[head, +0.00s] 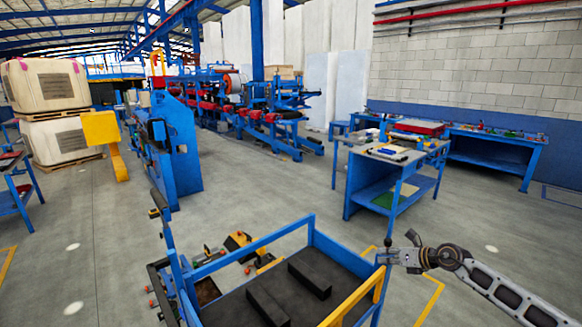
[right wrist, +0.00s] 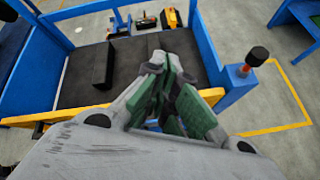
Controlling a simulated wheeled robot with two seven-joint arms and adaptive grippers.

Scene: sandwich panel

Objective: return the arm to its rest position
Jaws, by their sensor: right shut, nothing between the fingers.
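My right gripper (head: 386,257) comes in from the right in the head view, beside the right corner post of a blue cart. In the right wrist view its green-padded fingers (right wrist: 165,75) are closed together with nothing between them. They overlap the cart's yellow bar and dark deck in that view; I cannot tell whether they touch the cart. My left gripper is not in view.
The blue cart (head: 262,241) has a yellow handle bar (head: 352,301) and black blocks (head: 310,277) on its deck. A blue workbench (head: 357,178) stands beyond it. Grey floor (head: 480,215) is open on the right.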

